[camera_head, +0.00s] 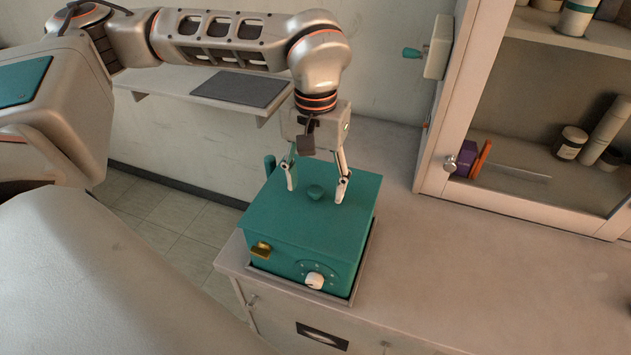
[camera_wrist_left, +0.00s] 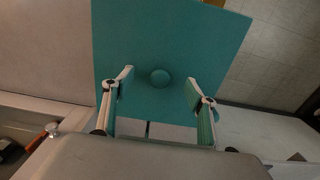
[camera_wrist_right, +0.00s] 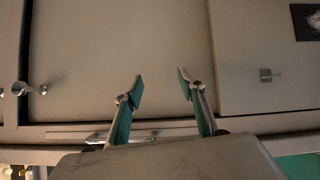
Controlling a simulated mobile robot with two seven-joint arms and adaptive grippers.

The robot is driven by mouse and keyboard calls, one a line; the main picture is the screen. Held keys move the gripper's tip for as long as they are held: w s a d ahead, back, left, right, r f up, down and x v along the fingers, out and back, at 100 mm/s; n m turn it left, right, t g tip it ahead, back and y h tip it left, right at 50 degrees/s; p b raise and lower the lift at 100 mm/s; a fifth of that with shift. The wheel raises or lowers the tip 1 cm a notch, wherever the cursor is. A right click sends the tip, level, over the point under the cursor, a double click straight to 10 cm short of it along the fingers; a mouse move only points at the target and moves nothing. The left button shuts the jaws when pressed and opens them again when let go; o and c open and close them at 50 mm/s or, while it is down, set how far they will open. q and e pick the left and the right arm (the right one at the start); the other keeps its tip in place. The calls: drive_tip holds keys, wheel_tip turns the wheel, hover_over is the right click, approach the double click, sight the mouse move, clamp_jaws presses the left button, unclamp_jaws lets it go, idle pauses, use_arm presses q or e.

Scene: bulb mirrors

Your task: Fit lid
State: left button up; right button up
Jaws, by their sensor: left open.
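A teal box (camera_head: 300,258) with a white dial and a brass latch stands on the counter. Its flat teal lid (camera_head: 285,212) lies on top and has a small round knob (camera_head: 316,192) in the middle. My left gripper (camera_head: 318,188) is open above the lid, its fingers on either side of the knob and apart from it. In the left wrist view the knob (camera_wrist_left: 160,77) shows between and beyond the open fingertips (camera_wrist_left: 159,78). My right gripper (camera_wrist_right: 159,75) shows only in its wrist view, open and empty in front of pale cabinet doors.
The box sits in a grey tray (camera_head: 358,272) near the counter's left edge. A wall shelf (camera_head: 190,95) with a dark mat is behind the left arm.

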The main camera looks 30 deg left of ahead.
use_arm(q)
drive_tip(key=shift+r+p, duration=1.8)
drive_tip(key=shift+r, duration=0.2)
drive_tip(key=shift+r+p, duration=0.5)
drive_tip(key=shift+r, duration=0.4)
drive_tip(key=shift+r, duration=0.1)
wheel_tip(320, 180, up, 12)
